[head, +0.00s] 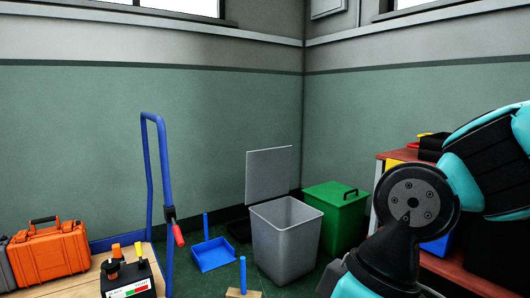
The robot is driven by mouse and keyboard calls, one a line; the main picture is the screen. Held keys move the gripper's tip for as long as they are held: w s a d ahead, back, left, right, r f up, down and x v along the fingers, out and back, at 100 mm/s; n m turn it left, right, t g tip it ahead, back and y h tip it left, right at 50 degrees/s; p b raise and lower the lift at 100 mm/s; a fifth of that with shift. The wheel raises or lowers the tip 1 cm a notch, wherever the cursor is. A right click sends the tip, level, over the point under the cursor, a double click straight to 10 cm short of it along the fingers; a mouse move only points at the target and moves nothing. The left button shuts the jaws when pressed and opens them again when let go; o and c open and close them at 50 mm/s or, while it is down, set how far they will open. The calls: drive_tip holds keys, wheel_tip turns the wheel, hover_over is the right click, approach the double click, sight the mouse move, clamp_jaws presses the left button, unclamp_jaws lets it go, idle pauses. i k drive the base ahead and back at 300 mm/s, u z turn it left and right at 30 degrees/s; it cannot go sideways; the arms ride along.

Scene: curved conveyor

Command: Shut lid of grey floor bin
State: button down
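The grey floor bin (285,249) stands on the dark green floor in the corner, its top open and its empty-looking inside partly visible. Its flat grey lid (269,174) stands upright at the back edge of the bin, in front of the green wall. My arm shows at the right side, teal and black, to the right of the bin and nearer to me. My gripper is not in view.
A green bin (336,222) with a shut lid stands right behind the grey one. A blue dustpan (212,255) lies to the left. A blue trolley handle (147,190), orange case (49,252) and battery-like box (131,283) are further left. A red-topped shelf (403,156) stands right.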

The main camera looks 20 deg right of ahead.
sight(267, 171)
drive_tip(key=z, duration=0.55)
drive_tip(key=i, duration=0.75)
drive_tip(key=z, duration=0.5)
drive_tip(key=i, duration=1.6)
drive_tip(key=u, duration=1.25)
drive_tip(key=i, duration=0.6)
drive_tip(key=u, duration=0.8)
